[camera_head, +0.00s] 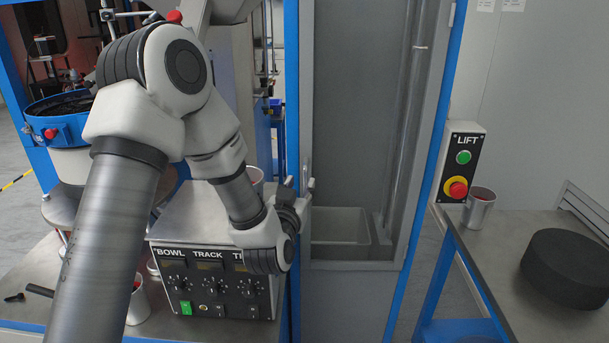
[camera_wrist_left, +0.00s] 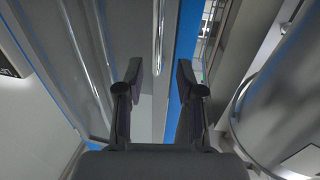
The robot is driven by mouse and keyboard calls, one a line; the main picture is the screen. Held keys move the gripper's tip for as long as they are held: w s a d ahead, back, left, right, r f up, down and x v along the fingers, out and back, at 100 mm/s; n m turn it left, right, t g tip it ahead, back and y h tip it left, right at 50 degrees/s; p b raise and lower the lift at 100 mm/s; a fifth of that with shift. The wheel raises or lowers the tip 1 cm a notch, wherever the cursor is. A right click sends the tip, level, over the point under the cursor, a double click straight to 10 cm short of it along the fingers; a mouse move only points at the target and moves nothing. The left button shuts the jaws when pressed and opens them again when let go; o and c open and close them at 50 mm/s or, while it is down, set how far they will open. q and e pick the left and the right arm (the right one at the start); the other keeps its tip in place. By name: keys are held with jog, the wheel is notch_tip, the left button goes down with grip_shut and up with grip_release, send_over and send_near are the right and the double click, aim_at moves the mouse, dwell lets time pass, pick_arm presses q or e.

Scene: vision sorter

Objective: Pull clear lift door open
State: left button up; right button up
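The clear lift door (camera_head: 355,110) stands in the middle of the head view, in a grey frame between blue posts. It looks closed, and a grey bin (camera_head: 340,226) shows behind its lower part. The door's slim upright handle (camera_head: 306,170) is at its left edge. My left gripper (camera_head: 300,186) is at the lower end of this handle, partly hidden by my wrist. In the left wrist view my left gripper (camera_wrist_left: 160,75) has its two fingers apart. The upright handle bar (camera_wrist_left: 158,35) appears between them; I cannot tell whether they touch it. My right gripper is out of view.
A control box (camera_head: 215,290) with knobs sits below my left arm. The LIFT button box (camera_head: 460,162) is on the right post. A metal cup (camera_head: 479,208) and black round block (camera_head: 565,268) stand on the right table. A blue-rimmed bowl (camera_head: 58,118) is at left.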

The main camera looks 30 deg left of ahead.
aim_at(305, 179)
pick_arm(q)
jog(key=x, duration=0.4)
jog(key=shift+w+d+p, duration=0.2)
jog(key=shift+w+p, duration=0.1)
jog(key=shift+p, duration=0.05)
jog(key=shift+s+a, duration=0.1)
jog(key=shift+a, duration=0.05)
grip_shut()
jog(key=shift+f, duration=0.1)
